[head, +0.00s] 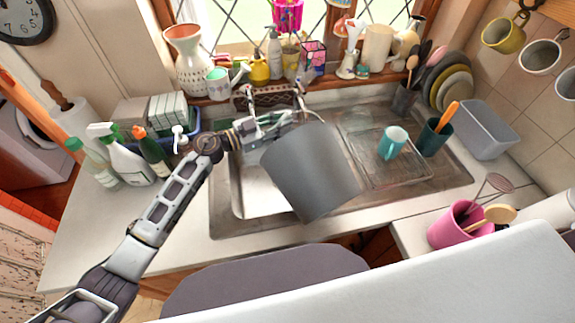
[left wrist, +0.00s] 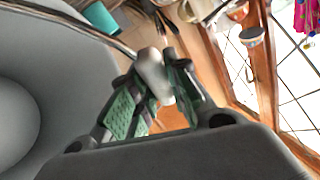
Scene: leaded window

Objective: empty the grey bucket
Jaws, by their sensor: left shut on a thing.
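The grey bucket (head: 312,172) hangs over the sink (head: 240,185), tilted. Its outer wall faces me in the head view, and its mouth appears turned away toward the window, so its contents are hidden there. My left gripper (head: 280,124) is at the bucket's upper edge, shut on its handle. In the left wrist view the fingers (left wrist: 150,95) close around a pale grip on the handle. The bucket's grey inside (left wrist: 50,60) fills the left of that view, with a paler round shape that I cannot identify. My right gripper is not in view.
A teal mug (head: 392,142) stands on the drainer right of the bucket. Spray bottles (head: 118,158) stand left of the sink. A grey tub (head: 485,130) and a pink pot (head: 457,225) are at the right. The windowsill is crowded. The front left counter (head: 95,235) is clear.

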